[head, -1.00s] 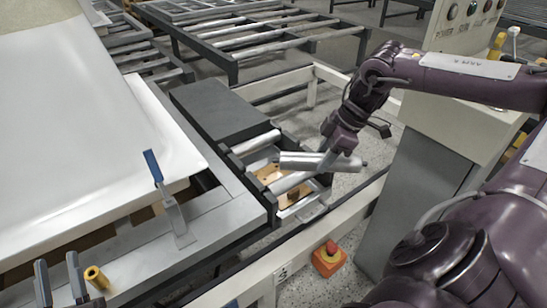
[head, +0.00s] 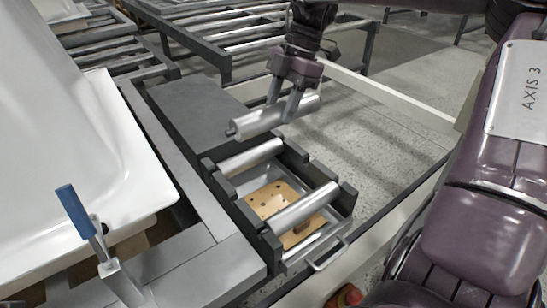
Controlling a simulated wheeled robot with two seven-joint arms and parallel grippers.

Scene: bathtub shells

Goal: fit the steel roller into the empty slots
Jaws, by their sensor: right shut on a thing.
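My right gripper (head: 291,106) comes down from the top and is shut around the steel roller (head: 255,121). The roller is held roughly level, tilted slightly in the picture, beyond the far end of the dark roller frame (head: 243,215). It looks raised above the frame and apart from it. Two other steel rollers lie across the frame, a far one (head: 250,158) and a near one (head: 306,205). A gap with no roller lies between them. Which notches in the rails are empty is hard to tell. My left gripper is out of view.
A dark flat plate (head: 195,115) adjoins the frame's far end. Under the rollers is a metal tray with a handle (head: 328,254) and a perforated wooden board (head: 270,198). The white tub shell (head: 90,150) and a blue-handled clamp (head: 75,211) stand at left. Floor at right is open.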

